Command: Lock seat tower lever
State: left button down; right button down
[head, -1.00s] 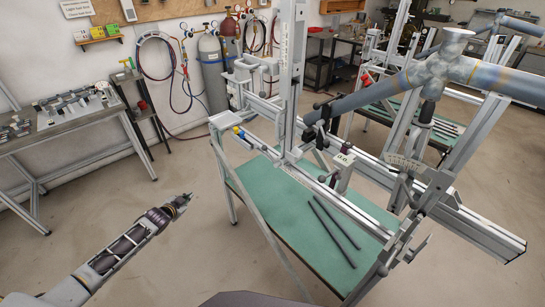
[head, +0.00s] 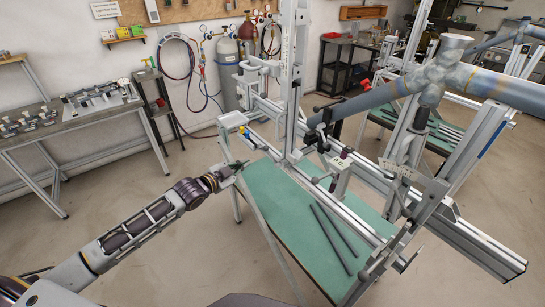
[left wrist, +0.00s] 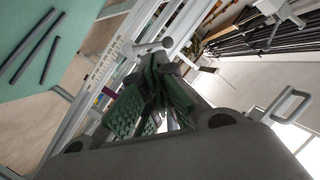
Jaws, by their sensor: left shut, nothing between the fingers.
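The frame jig (head: 292,75) stands right of centre in the head view, with a tall upright post and long metal rails. I cannot tell for sure which handle is the seat tower lever. My left gripper (head: 236,166) is shut and empty, at the left edge of the jig's green shelf. In the left wrist view its green-padded fingers (left wrist: 153,88) are together, and a pale round-ended handle (left wrist: 147,46) shows just beyond the tips. Contact cannot be told. My right gripper is out of view.
A grey bicycle frame tube (head: 365,103) crosses above the jig. A workbench (head: 75,128) with parts stands at left. Gas cylinders (head: 228,72) stand at the back wall. Floor between bench and jig is clear.

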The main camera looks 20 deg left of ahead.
pick_arm(q)
jog(key=d+r+m, duration=0.1)
jog(key=d, duration=0.1)
jog(key=s+d+r+m, duration=0.1)
jog(key=m, duration=0.1)
jog(key=shift+s+d+r+h, duration=0.15)
jog(key=shift+d+r+h, duration=0.05)
jog(key=shift+d+h, duration=0.2)
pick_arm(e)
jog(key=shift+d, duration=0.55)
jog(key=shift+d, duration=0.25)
pick_arm(q)
jog(key=shift+w+d, duration=0.1)
jog(key=shift+w, duration=0.1)
